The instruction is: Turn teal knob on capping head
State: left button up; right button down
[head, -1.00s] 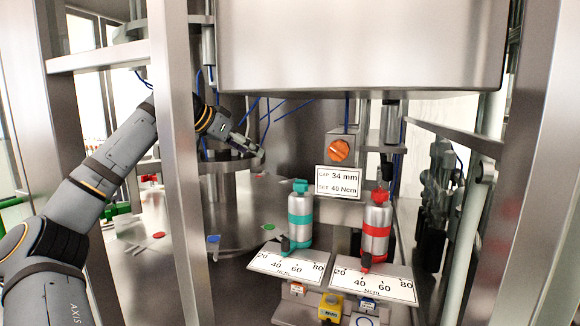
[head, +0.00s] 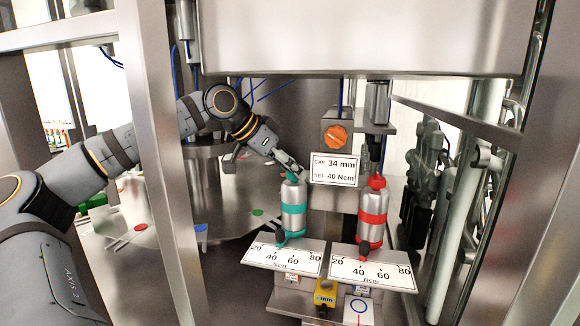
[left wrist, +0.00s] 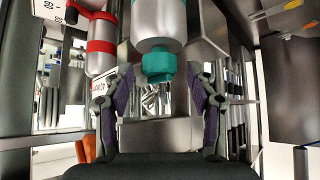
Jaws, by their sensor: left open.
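The teal knob (head: 292,177) sits on top of the silver capping head with a teal band (head: 293,208). A teal pointer (head: 281,243) at its foot lies near the 40 mark of its scale plate (head: 262,255). My left gripper (head: 287,165) is open at the knob, coming from the upper left. In the left wrist view the teal knob (left wrist: 158,66) shows between the two spread fingers (left wrist: 160,82), with gaps on both sides. Contact cannot be seen. My right gripper is not in view.
A red-banded capping head (head: 373,215) stands to the right with its own scale plate (head: 390,275). A card (head: 334,169) reads cap 34 mm, set 40 Ncm. An orange knob (head: 336,137) is above it. A steel post (head: 160,150) stands in front of my left arm.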

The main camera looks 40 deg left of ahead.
pick_arm(q)
jog(key=c, duration=1.1)
jog(key=shift+r+m+h+p, duration=0.2)
jog(key=shift+m+h+p, duration=0.15)
jog(key=shift+p, duration=0.45)
jog(key=shift+c, duration=0.2)
jog(key=m+g+h+p, duration=0.1)
jog(key=m+p, duration=0.1)
jog(key=p, duration=0.1)
jog(key=shift+w+r+h, duration=0.1)
jog(key=shift+w+h, duration=0.05)
jog(key=shift+h, duration=0.1)
jog(key=m+g+h+p, duration=0.1)
jog(key=p, duration=0.2)
jog(key=m+g+h+p, duration=0.1)
jog(key=m+p, duration=0.1)
jog(key=p, duration=0.2)
jog(key=m+p, duration=0.2)
jog(key=p, duration=0.1)
jog(key=shift+w+a+m+g+h, duration=0.15)
jog(key=shift+a+m+g+h, duration=0.15)
jog(key=shift+g+h, duration=0.1)
jog(key=shift+f+m+g+p, duration=0.25)
jog(key=shift+m+g+p, duration=0.1)
jog(key=shift+p, duration=0.55)
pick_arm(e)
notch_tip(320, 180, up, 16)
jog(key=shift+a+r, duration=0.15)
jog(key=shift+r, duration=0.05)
